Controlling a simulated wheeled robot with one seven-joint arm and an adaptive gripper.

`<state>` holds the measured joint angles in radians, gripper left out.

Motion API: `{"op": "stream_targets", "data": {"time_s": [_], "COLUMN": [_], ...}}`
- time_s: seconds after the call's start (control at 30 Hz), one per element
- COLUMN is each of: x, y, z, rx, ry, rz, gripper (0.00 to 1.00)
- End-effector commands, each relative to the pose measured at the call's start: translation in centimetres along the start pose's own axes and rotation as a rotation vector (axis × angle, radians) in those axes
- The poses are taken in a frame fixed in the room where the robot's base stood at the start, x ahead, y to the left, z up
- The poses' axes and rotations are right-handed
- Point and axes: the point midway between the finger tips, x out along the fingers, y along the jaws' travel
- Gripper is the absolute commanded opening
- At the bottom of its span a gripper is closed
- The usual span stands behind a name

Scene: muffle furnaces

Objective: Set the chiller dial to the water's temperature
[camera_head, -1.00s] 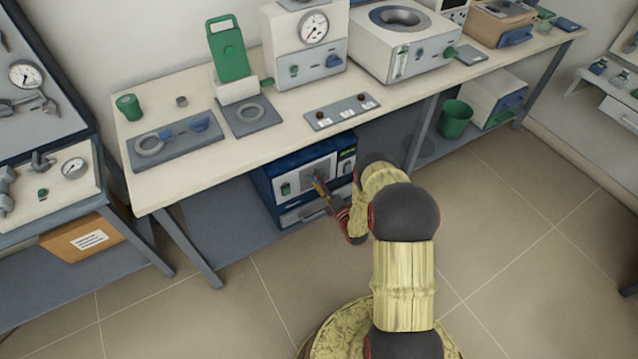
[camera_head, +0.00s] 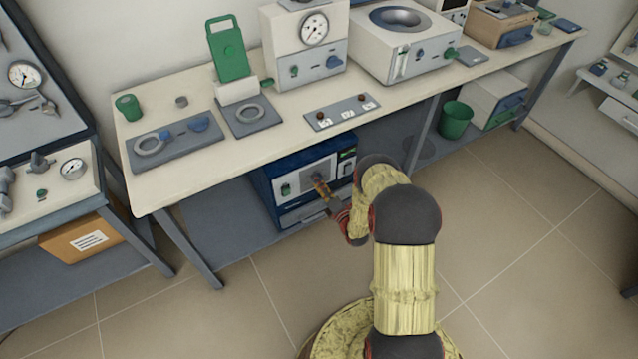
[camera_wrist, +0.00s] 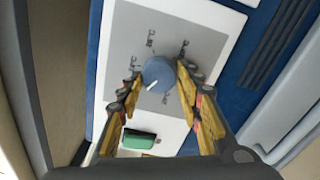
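The chiller (camera_head: 300,212) is a dark blue box with a pale front panel, under the bench. In the wrist view its round blue-grey dial (camera_wrist: 158,73) sits on a grey plate with small printed marks, too small to read surely. The dial's white pointer line points to the lower left in that view. My gripper (camera_head: 317,182) is at the chiller's front. In the wrist view my gripper (camera_wrist: 160,78) has its fingers apart, one on each side of the dial; I cannot tell whether they touch it. The dial is mostly hidden in the head view.
A green switch (camera_wrist: 138,139) is on the panel near my left finger. The bench top (camera_head: 225,155) hangs over the chiller. A white unit with a round gauge (camera_head: 314,29) stands above. A green bin (camera_head: 456,119) is right; the floor in front is open.

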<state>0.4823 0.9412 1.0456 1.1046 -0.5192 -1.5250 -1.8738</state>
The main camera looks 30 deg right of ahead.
Motion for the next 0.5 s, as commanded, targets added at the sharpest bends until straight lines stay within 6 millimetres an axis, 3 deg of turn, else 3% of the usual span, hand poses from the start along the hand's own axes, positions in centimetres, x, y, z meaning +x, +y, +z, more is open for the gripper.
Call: {"op": "stream_targets", "data": {"time_s": [0.23, 0.5], "x": [0.01, -0.03], "y": [0.04, 0.05], "z": [0.09, 0.13], "rx": [0.000, 0.000], "ry": [-0.002, -0.003], "rz": [0.001, 0.001], "gripper": [0.51, 0.51]}}
